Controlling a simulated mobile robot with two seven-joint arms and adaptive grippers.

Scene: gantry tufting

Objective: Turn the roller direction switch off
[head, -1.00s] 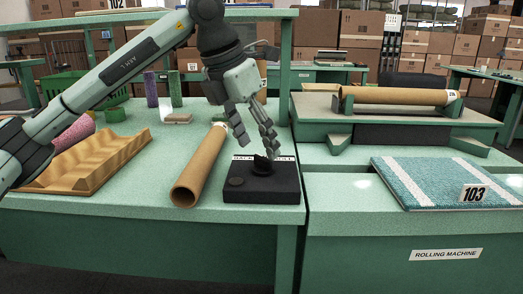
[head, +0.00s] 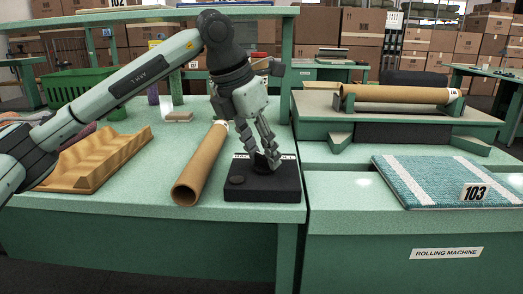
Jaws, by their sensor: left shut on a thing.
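The roller direction switch is a black box (head: 262,188) on the green table near its front right corner. It has a round black button at its left and a dark knob (head: 262,164) toward its right. White labels along its back edge are partly hidden by my fingers. My left gripper (head: 262,158) reaches down from above and is shut on the knob. My right gripper is not in view.
A cardboard tube (head: 200,168) lies just left of the box. A wavy tan tray (head: 95,162) lies further left. The rolling machine (head: 410,225), with a blue striped mat (head: 430,180) marked 103, stands at the right.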

